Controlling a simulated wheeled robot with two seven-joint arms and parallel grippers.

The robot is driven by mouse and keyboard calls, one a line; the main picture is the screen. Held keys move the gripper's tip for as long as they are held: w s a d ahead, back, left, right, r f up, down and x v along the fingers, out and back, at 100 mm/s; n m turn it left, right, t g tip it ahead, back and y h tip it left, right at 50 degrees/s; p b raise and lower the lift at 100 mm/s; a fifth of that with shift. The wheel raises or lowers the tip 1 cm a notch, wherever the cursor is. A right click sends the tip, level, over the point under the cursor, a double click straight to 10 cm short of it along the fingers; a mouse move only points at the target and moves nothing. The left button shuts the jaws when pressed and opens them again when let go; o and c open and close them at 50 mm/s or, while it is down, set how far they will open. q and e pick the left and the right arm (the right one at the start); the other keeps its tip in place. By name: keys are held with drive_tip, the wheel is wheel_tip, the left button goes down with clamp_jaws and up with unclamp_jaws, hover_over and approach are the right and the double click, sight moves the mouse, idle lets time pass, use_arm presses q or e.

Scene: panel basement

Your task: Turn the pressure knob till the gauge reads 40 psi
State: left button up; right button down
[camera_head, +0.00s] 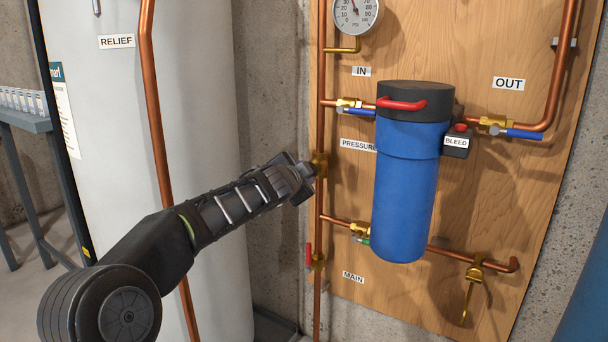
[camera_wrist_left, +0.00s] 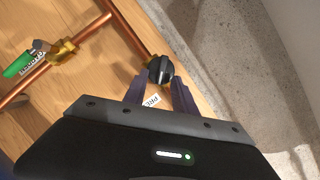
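The pressure gauge (camera_head: 355,14) is at the top of the head view, its upper part cut off. Its needle points up and slightly left; I cannot read it exactly. The black pressure knob (camera_wrist_left: 160,70) sits on a brass fitting in the left wrist view. In the head view my left gripper (camera_head: 305,178) hides the knob, left of the PRESSURE label (camera_head: 358,145). In the wrist view my left gripper (camera_wrist_left: 159,80) is open, its fingertips on either side of the knob. Small gaps seem to show; contact is not clear. My right gripper is not in view.
A blue filter housing (camera_head: 407,190) with a red handle stands out from the wooden board (camera_head: 460,50), right of my gripper. Copper pipes and valves surround it, including a red-handled valve (camera_head: 309,256) below. A white tank (camera_head: 205,100) stands at left.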

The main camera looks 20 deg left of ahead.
use_arm(q)
drive_tip(key=v, duration=0.7)
drive_tip(key=shift+b, duration=0.3)
drive_tip(key=shift+s, duration=0.1)
